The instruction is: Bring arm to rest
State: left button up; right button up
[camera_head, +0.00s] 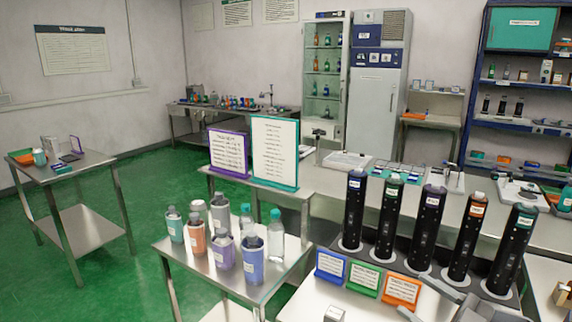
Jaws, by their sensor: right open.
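My right gripper (413,297) is at the bottom right edge, partly cut off. Its jaws are apart and I see nothing between them. It is in front of the row of tall black cylinders (428,232), near the orange sign (401,290). The cylinders stand upright on round light bases and carry coloured labels. A blue sign (330,266) and a green sign (365,278) stand left of the orange one. Several bottles and canisters (223,249) in teal, orange, purple and blue stand on a small metal cart (190,262). My left gripper is out of view.
A small dark-topped block (334,314) sits on the white tabletop at the bottom edge. A long bench (300,187) with upright boards runs behind. Another cart (85,163) stands at left. Open green floor (130,245) lies between the carts.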

jog(key=s+d+f+m+t+h, duration=0.1)
jog(key=s+d+m+t+h, duration=0.1)
jog(key=d+m+t+h, duration=0.7)
jog(key=s+d+f+m+g+h, duration=0.3)
jog(key=s+f+m+g+h, duration=0.4)
jog(key=f+h, duration=0.35)
jog(key=s+a+f+n+g+y, duration=0.1)
jog(key=s+a+f+g+y, duration=0.15)
jog(key=s+f+g, duration=0.55)
jog(key=s+a+f+n+g+y, duration=0.1)
jog(key=s+a+f+g, duration=0.35)
jog(key=s, duration=0.55)
notch_tip(320, 180, down, 25)
jog(key=d+g, duration=0.1)
jog(key=d, duration=0.1)
jog(key=s+a+f+g, duration=0.1)
jog(key=s+f, duration=1.4)
jog(key=f, duration=0.1)
jog(key=shift+s+a+f+y, duration=0.15)
jog(key=shift+a+f+y, duration=0.05)
jog(key=shift+a+y, duration=0.2)
